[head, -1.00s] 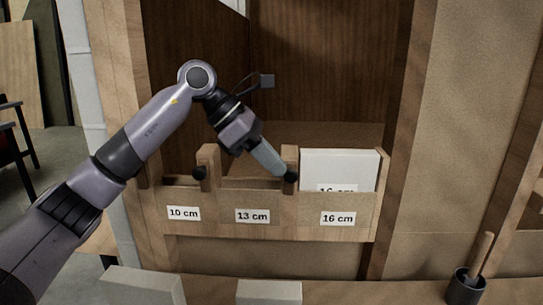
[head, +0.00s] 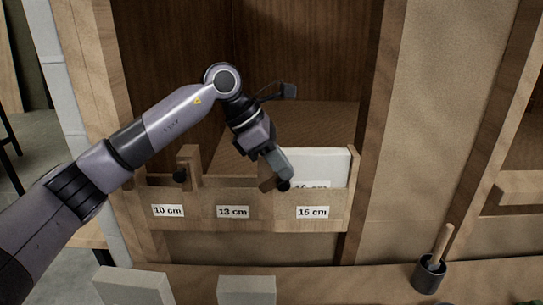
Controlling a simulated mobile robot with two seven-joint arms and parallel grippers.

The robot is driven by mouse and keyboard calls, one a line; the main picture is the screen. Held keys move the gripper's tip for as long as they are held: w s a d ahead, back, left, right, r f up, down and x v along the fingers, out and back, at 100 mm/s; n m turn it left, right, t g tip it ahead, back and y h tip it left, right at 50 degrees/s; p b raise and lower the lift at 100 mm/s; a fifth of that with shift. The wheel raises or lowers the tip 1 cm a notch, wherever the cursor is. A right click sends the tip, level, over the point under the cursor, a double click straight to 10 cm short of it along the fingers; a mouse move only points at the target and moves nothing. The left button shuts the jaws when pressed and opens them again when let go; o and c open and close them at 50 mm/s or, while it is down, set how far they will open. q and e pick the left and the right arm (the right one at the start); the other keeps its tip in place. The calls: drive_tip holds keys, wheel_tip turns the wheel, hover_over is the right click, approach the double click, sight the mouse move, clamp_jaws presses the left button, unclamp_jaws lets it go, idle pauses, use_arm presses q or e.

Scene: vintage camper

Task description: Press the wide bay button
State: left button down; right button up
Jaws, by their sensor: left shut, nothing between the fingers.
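A wooden rack has three bays with white labels: 10 cm (head: 168,211), 13 cm (head: 233,212) and 16 cm (head: 312,212). The 16 cm bay is the widest and holds a white block (head: 323,165). A dark round button (head: 284,186) shows at the divider between the 13 cm and 16 cm bays. My left gripper (head: 283,177) is shut and empty, its tip pointing down right over that button. The tip partly hides the button and divider post, and I cannot tell whether they touch. My right gripper is not in view.
Two pale blocks (head: 135,286) (head: 247,290) stand at the front below the rack. A dark cup (head: 429,274) with a wooden-handled tool is at the lower right. Wooden cabinet sides flank the rack. The recess behind it is empty.

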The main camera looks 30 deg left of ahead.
use_arm(q)
drive_tip(key=shift+w+d+y, duration=0.15)
drive_tip(key=shift+d+y, duration=0.3)
drive_tip(key=shift+y, duration=0.15)
drive_tip(key=x, duration=0.2)
drive_tip(key=shift+w+d+f, duration=0.15)
drive_tip(key=shift+w+d, duration=0.05)
drive_tip(key=shift+d, duration=0.2)
idle(0.8)
drive_tip(key=shift+r+p, duration=0.7)
drive_tip(key=shift+r, duration=0.15)
